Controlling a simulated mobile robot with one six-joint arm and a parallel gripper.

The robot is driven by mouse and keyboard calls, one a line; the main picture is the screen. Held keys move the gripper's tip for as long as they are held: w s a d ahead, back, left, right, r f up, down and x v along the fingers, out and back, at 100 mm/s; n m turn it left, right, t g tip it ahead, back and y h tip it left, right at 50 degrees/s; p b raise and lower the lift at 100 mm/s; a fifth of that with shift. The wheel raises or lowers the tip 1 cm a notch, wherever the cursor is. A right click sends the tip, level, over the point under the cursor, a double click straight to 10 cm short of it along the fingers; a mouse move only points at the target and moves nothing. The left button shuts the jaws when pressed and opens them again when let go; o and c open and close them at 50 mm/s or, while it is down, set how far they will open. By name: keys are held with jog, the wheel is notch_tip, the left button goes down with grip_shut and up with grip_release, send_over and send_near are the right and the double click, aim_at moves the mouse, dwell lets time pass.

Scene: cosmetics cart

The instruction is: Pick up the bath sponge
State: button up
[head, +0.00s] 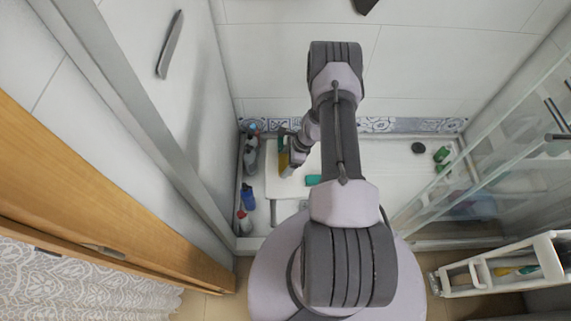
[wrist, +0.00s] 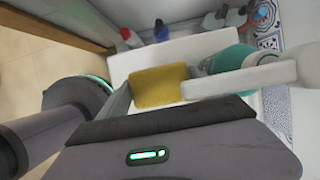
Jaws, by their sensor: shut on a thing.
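The bath sponge is a yellow block (wrist: 160,86) in the middle of the wrist view. My gripper (wrist: 168,90) has one finger on each side of it and is shut on it. In the head view the sponge is a small yellow patch (head: 283,163) beside my gripper, partly hidden by my arm. It is over a white surface (head: 284,190); I cannot tell whether it touches that surface.
A teal bottle (wrist: 226,60) is close beside the right finger; a teal thing (head: 313,180) also lies by my arm in the head view. Bottles stand along the left wall, including a blue one (head: 248,197). A glass screen (head: 490,140) is at right.

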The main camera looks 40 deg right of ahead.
jog(key=s+a+r+p, duration=0.1)
jog(key=s+a+p, duration=0.1)
jog(key=s+a, duration=0.7)
jog(key=s, duration=0.4)
jog(key=shift+a+r, duration=0.3)
jog(key=shift+r, duration=0.1)
